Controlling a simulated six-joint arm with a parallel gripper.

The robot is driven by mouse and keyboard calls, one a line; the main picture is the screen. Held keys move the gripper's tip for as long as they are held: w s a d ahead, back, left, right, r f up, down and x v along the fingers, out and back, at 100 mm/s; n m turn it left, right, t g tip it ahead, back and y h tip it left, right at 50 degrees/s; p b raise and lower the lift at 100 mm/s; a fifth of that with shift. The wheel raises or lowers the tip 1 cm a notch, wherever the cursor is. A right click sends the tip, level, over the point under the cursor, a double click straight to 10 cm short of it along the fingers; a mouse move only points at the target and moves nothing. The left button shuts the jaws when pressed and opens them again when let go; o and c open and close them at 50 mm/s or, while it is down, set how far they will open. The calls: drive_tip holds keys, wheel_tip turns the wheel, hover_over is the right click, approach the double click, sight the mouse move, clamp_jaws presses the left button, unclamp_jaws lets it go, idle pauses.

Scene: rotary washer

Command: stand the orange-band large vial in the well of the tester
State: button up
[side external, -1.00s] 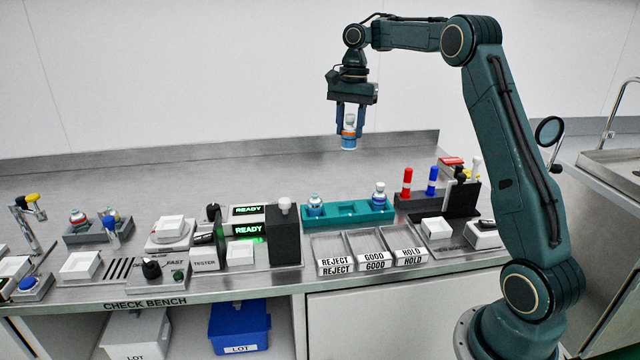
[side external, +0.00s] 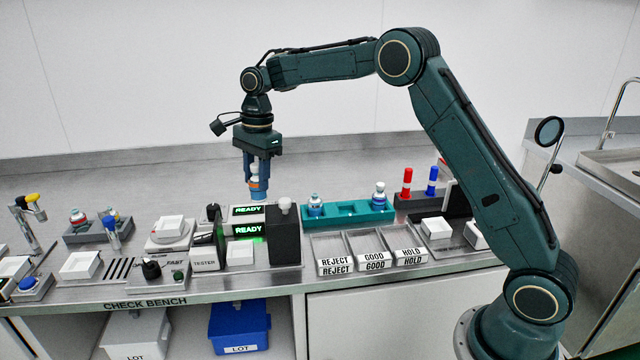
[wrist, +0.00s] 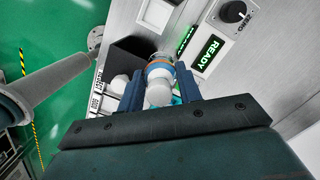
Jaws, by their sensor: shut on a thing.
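My gripper (side external: 258,188) is shut on the orange-band large vial (side external: 258,184), which has a white top, an orange band and a blue lower part. It holds the vial upright in the air, above the back of the tester (side external: 204,262). In the wrist view, the vial (wrist: 160,70) sits between the two blue fingers. The tester has green READY displays (side external: 249,230), a dark block (side external: 285,236) with a white knob, and a white pad (side external: 240,253). I cannot make out its well.
A teal rack (side external: 347,212) with two vials stands right of the tester. REJECT, GOOD and HOLD trays (side external: 372,254) lie in front of it. A grey rack (side external: 98,231) with vials and a round white-topped device (side external: 170,232) stand left. The bench behind is clear.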

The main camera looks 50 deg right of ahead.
drive_tip(key=a+f+m, duration=0.1)
drive_tip(key=a+f, duration=0.5)
drive_tip(key=a, duration=0.1)
drive_tip(key=shift+w+f, duration=0.35)
drive_tip(key=shift+f, duration=0.1)
drive_tip(key=shift+f, duration=2.55)
drive_tip(key=shift+f, duration=0.1)
drive_tip(key=o, duration=1)
